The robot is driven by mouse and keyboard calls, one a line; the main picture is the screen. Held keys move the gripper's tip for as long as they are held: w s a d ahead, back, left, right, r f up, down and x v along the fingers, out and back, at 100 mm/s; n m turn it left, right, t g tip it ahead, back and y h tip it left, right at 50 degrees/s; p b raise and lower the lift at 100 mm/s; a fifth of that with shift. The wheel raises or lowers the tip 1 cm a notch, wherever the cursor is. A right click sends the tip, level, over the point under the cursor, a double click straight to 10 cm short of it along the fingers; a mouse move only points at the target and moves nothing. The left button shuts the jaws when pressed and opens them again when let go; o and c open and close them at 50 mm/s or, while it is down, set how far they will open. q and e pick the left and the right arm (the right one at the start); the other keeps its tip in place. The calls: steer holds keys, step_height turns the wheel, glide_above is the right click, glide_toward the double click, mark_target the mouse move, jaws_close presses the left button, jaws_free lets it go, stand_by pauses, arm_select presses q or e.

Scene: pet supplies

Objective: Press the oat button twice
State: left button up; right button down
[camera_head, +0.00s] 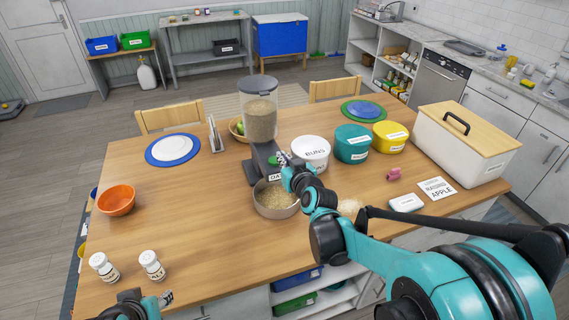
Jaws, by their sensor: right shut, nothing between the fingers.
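The oat dispenser (260,119) stands near the middle of the table, with a clear hopper of grain on a dark base. A green button (273,160) shows on its front, partly hidden by my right gripper. A label below it is mostly covered. A metal bowl (278,206) with oats sits under the dispenser. My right gripper (284,160) is shut and empty, with its tips at or very close to the button; I cannot tell whether they touch. My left gripper (165,298) is at the table's front left edge, only partly in view; its jaws are unclear.
An orange bowl (116,200) and two white shakers (152,265) are at the left. A white buns tin (311,152), a teal tin (352,143) and a yellow tin (390,136) stand right of the dispenser. A large bin (455,145) is at the far right. The left middle of the table is clear.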

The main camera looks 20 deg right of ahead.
steer(key=b, duration=0.1)
glide_above(276, 164)
steer(key=shift+s+d+f, duration=0.1)
steer(key=shift+s+f, duration=0.35)
steer(key=shift+f, duration=0.4)
step_height(276, 164, down, 3)
steer(key=shift+w+f+b, duration=0.1)
steer(key=shift+w+b, duration=0.05)
steer(key=shift+b, duration=0.5)
steer(key=shift+f, duration=0.35)
step_height(276, 164, down, 2)
steer(key=shift+f+b, duration=0.15)
steer(key=shift+b, duration=0.9)
steer(key=shift+s, duration=0.25)
